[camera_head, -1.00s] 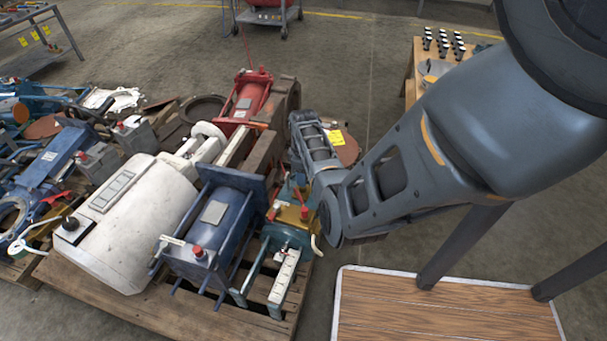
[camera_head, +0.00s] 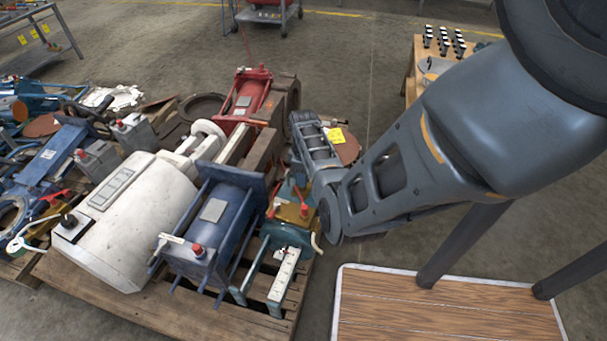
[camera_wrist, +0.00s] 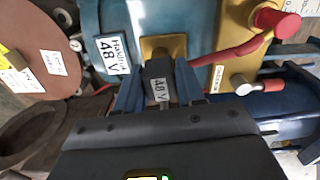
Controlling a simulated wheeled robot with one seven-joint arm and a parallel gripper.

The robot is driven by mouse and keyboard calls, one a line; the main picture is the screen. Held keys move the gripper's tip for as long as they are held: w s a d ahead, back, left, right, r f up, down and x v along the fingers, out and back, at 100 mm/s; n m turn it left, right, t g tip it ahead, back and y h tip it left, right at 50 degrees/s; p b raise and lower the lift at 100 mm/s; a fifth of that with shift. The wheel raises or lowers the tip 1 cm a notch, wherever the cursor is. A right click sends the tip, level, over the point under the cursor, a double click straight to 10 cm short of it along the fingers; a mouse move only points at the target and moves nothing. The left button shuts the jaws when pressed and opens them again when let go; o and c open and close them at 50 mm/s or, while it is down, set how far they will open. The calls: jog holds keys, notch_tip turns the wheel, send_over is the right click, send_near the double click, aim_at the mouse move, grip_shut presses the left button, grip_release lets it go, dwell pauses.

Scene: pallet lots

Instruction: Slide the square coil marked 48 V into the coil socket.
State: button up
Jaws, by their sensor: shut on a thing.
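The square coil (camera_wrist: 158,88) is a dark block with a white "48 V" label in the wrist view. My gripper (camera_wrist: 160,95) is shut on it, with a blue-grey finger on each side. The coil's far end is at the brass square coil socket (camera_wrist: 178,42), in line with it; I cannot tell how far it is inside. The socket sits on a teal valve body (camera_wrist: 90,18) that carries a "48 V" label (camera_wrist: 112,52). In the head view the teal and brass valve (camera_head: 288,235) is at the pallet's right edge; my arm hides the coil and fingers there.
A red knob (camera_wrist: 277,22) with a red lever stands right of the socket. A brown disc (camera_wrist: 40,50) lies left. In the head view a blue cylinder unit (camera_head: 212,225) and white motor (camera_head: 135,215) crowd the pallet (camera_head: 120,305).

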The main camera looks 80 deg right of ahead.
jog(key=shift+f+b, duration=0.55)
jog(key=shift+f, duration=0.25)
jog(key=o, duration=1.2)
jog(key=shift+r, duration=0.15)
jog(key=shift+r+p, duration=1.5)
jog(key=shift+r, duration=2.3)
